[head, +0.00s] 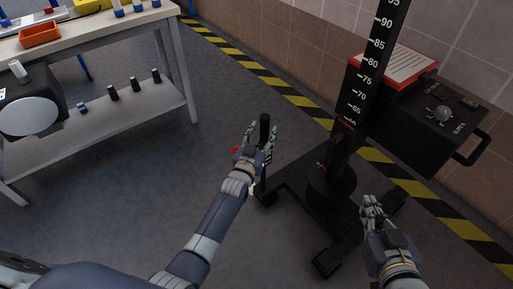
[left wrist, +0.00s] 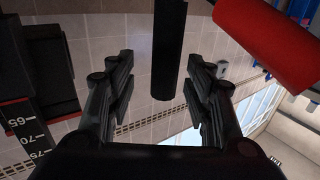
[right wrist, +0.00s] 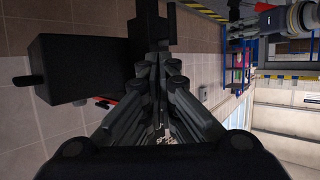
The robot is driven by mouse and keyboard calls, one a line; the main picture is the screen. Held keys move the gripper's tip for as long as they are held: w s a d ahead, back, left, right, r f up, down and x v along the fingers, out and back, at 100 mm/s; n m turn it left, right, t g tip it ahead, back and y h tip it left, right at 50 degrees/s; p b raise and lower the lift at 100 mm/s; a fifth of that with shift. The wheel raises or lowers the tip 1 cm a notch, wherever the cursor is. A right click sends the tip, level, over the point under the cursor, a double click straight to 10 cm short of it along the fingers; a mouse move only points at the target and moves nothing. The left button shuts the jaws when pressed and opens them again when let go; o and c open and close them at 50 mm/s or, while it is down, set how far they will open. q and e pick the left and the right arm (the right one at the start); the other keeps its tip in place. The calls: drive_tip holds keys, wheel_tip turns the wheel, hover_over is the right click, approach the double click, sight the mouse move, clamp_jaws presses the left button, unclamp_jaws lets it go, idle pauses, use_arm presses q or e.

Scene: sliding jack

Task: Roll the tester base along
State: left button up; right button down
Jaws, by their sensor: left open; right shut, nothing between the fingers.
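The tester base (head: 285,180) is a dark wheeled frame on the floor, with a tall column marked with a white number scale (head: 375,60) and a black box (head: 430,120) on its right side. A black upright handle (head: 265,130) rises at its left; it also shows in the left wrist view (left wrist: 169,50). My left gripper (head: 258,142) is at this handle, open, with the handle between or just beyond its fingers; contact is unclear. My right gripper (head: 372,207) is shut and empty, right of the column's foot and above the base.
A workbench (head: 110,35) with an orange tray (head: 40,34) and a lower shelf (head: 120,110) stands at the left. A tiled wall (head: 280,50) and yellow-black floor stripe (head: 270,93) run behind the tester. Grey floor between bench and tester is clear.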

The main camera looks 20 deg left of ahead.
use_arm(q)
drive_tip(key=s, duration=0.7)
drive_tip(key=shift+a, duration=0.1)
